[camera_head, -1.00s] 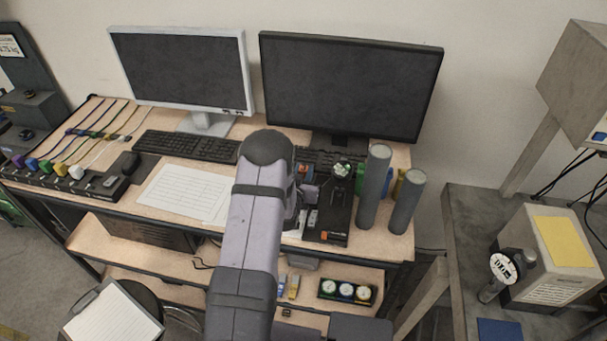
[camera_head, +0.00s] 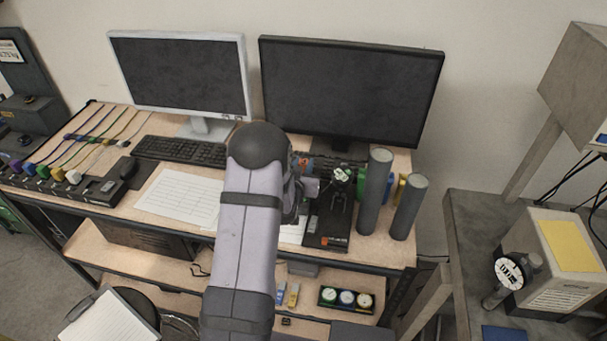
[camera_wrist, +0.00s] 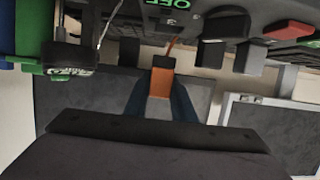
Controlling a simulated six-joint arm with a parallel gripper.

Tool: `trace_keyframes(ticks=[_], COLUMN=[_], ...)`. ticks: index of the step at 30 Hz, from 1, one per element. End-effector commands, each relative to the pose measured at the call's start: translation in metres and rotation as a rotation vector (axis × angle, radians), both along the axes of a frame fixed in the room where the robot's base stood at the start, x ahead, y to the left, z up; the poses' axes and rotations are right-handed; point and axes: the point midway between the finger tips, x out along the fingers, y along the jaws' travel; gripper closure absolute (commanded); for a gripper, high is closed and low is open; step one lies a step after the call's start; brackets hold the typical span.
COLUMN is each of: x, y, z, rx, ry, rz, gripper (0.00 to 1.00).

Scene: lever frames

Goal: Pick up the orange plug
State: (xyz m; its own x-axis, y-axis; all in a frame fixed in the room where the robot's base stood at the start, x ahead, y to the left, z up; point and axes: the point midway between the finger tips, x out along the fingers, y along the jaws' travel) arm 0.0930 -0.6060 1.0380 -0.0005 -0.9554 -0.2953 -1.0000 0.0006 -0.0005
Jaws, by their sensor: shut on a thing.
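The orange plug (camera_wrist: 160,84) shows in the wrist view as an orange body with a black end, and a thin orange cable runs up from it. My gripper (camera_wrist: 159,98) is shut on it, with a dark blue finger on each side. In the head view my gripper (camera_head: 310,187) is near the right part of the desk, mostly hidden behind my arm, and the held plug cannot be made out there.
A black tray (camera_head: 315,243) with small parts and an orange piece lies beside two grey cylinders (camera_head: 374,192). Two monitors (camera_head: 350,85) stand behind. In the wrist view a dark panel (camera_wrist: 120,25) with green "OFF" lettering is close above the plug.

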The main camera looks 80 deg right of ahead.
Motion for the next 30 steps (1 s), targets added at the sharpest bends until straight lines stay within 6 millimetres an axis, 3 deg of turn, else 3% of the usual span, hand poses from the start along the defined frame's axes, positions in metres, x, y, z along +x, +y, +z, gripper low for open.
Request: trace_keyframes(ticks=[11, 30], x=[0.0, 0.0], y=[-0.001, 0.0], z=[0.043, 0.062], rx=[-0.003, 0.0], ry=[0.0, 0.0], rz=[0.0, 0.0], gripper=[0.99, 0.99])
